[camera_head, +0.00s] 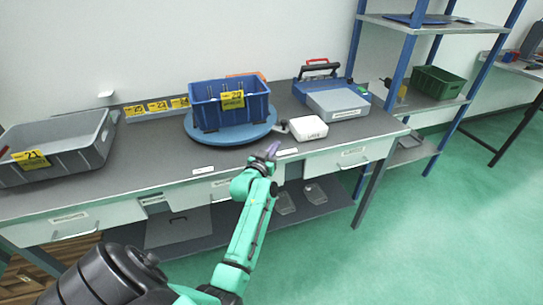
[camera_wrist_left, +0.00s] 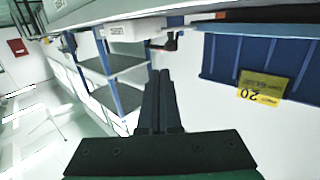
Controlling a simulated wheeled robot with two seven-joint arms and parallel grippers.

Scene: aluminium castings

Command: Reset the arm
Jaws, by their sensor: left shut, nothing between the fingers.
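My left arm reaches up from the bottom of the head view. Its gripper (camera_head: 272,150) is at the front edge of the workbench (camera_head: 150,165), in front of the blue crate. In the left wrist view the gripper (camera_wrist_left: 160,78) has its two dark fingers together, with nothing between them. The blue crate (camera_head: 205,115) with a yellow label stands on a round blue turntable (camera_head: 232,138); the crate also shows at the right of the left wrist view (camera_wrist_left: 225,60). My right gripper is in neither view.
A white box (camera_head: 308,129) and a grey case (camera_head: 338,104) lie right of the turntable. A grey bin (camera_head: 60,152) stands at the left end of the bench. A blue-framed shelf (camera_head: 415,115) holds a green crate (camera_head: 438,83). The green floor at the right is clear.

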